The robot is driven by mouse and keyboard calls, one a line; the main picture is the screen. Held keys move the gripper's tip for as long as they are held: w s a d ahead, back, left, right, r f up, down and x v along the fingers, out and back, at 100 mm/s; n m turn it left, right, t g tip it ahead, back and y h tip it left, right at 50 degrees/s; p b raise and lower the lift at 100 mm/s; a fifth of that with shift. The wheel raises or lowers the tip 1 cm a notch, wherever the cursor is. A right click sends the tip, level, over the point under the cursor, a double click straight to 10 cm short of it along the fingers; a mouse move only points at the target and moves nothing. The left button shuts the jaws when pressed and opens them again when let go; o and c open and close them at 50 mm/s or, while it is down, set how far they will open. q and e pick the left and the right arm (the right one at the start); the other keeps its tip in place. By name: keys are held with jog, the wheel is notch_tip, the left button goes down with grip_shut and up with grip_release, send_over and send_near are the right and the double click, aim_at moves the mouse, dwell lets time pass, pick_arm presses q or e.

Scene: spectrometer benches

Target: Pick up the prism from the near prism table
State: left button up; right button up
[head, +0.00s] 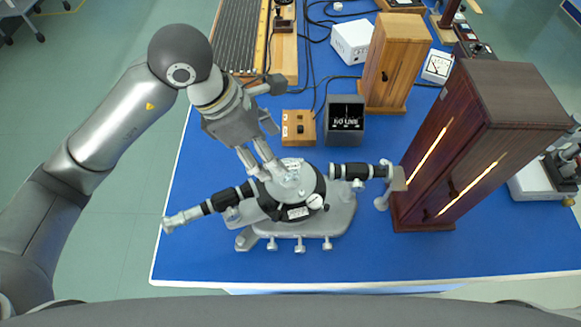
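The spectrometer (300,228) stands on the blue bench top, with a black telescope tube to each side and a round grey prism table (305,178) at its centre. My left gripper (274,178) reaches down from the upper left, with its two fingertips at the prism table. The fingers are a little apart. A small pale, clear shape beside the fingertips may be the prism, but it blends into the grey table. I cannot tell whether the fingers touch it. My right gripper is out of view.
A tall dark wooden lamp housing (465,140) with two glowing slits stands right of the spectrometer. Behind are a dark display box (345,120), a small wooden box (298,128), a lighter wooden housing (395,62) and cables. The bench's front left is clear.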

aim_at(290, 167)
pick_arm(q)
jog(key=x, duration=0.4)
jog(key=p+x, duration=0.1)
jog(key=x, duration=0.1)
jog(key=shift+w+f, duration=0.4)
jog(key=shift+w, duration=0.05)
jog(key=shift+w+d+f, duration=0.1)
jog(key=shift+f, duration=0.15)
jog(key=p+x, duration=0.2)
jog(key=x, duration=0.2)
jog(key=shift+w+d+f, duration=0.1)
jog(key=shift+w+d, duration=0.05)
jog(key=shift+w, duration=0.05)
jog(key=shift+d+f, duration=0.1)
jog(key=shift+f, duration=0.15)
jog(key=shift+w, duration=0.1)
jog(key=c, duration=1.2)
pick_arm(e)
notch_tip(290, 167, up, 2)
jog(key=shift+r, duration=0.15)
pick_arm(q)
jog(key=shift+r, duration=0.2)
